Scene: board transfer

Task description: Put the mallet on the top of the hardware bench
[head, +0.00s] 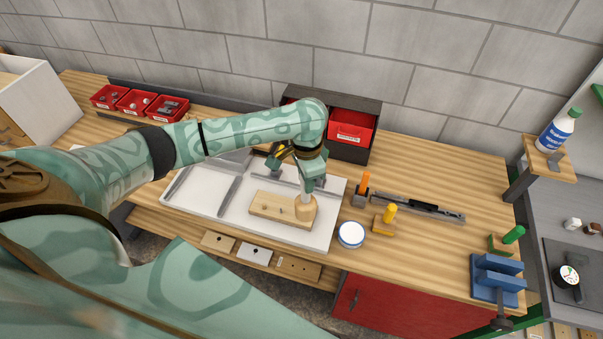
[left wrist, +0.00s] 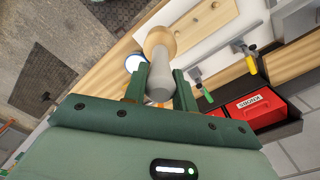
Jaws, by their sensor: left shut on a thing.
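The mallet (head: 304,210) has a pale round wooden head and a light grey handle. My left gripper (head: 308,188) is shut on the handle, with the head pointing down. In the left wrist view the mallet (left wrist: 159,42) sticks out from between the green fingers of the gripper (left wrist: 160,82). In the head view the mallet head overlaps the right end of a wooden board with pegs (head: 268,208); I cannot tell whether they touch. The hardware bench has a wooden top (head: 425,165). My right gripper is not in view.
The board lies on a white tray (head: 328,230). Right of it are a round white-topped item (head: 351,235), orange- and yellow-handled tools (head: 388,214), a metal rail (head: 420,207) and a blue vise (head: 497,275). Red bins (head: 350,130) stand behind. Bare wood shows at the right front.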

